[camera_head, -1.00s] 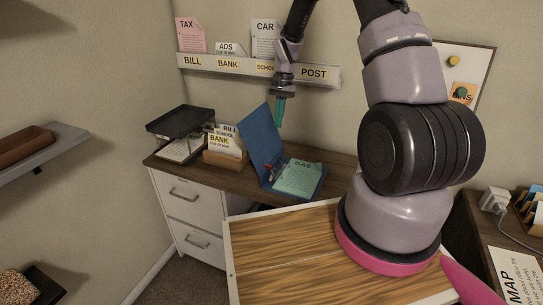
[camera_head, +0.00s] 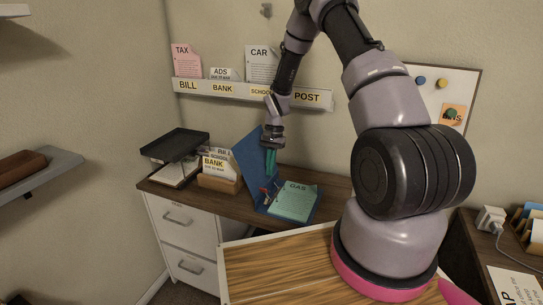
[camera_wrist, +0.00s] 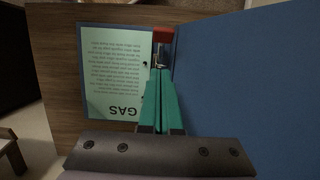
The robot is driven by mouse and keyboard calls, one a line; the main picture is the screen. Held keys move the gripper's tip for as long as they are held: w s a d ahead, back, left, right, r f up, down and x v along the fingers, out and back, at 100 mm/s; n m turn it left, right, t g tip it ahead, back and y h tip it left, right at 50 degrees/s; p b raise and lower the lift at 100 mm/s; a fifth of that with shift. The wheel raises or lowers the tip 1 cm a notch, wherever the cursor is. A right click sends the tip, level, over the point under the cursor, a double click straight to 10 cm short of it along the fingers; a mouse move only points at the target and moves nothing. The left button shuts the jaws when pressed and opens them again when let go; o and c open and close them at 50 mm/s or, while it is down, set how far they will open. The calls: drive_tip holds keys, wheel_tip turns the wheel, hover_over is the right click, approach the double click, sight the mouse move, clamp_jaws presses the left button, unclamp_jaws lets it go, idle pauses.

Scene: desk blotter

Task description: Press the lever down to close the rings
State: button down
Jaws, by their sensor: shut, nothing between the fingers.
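The blue binder (camera_head: 249,160) stands open on the desk, its cover raised and leaning at the left. A green GAS sheet (camera_head: 293,199) lies on its right side and also shows in the wrist view (camera_wrist: 115,75). The lever has a red end (camera_wrist: 163,35), at the spine beside the sheet in the wrist view; it is small in the head view (camera_head: 264,190). My gripper (camera_head: 271,172) is shut and empty, its teal fingers pointing down over the spine. In the wrist view the fingertips (camera_wrist: 160,72) line up with the lever and partly hide the metal mechanism. I cannot tell whether they touch it.
A file box with BANK cards (camera_head: 218,183) and a black tray (camera_head: 175,145) stand left of the binder. A wall rack (camera_head: 240,88) with papers hangs behind. A wooden board (camera_head: 270,270) lies in front. The desk right of the binder looks partly free.

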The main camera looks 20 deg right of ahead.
sight(266, 194)
drive_tip(key=shift+s+a+f, duration=0.6)
drive_tip(key=shift+s+f, duration=0.15)
drive_tip(key=shift+s+a+f, duration=0.55)
drive_tip(key=shift+s+f, duration=0.15)
drive_tip(key=shift+f, duration=0.05)
drive_tip(key=shift+a, duration=0.15)
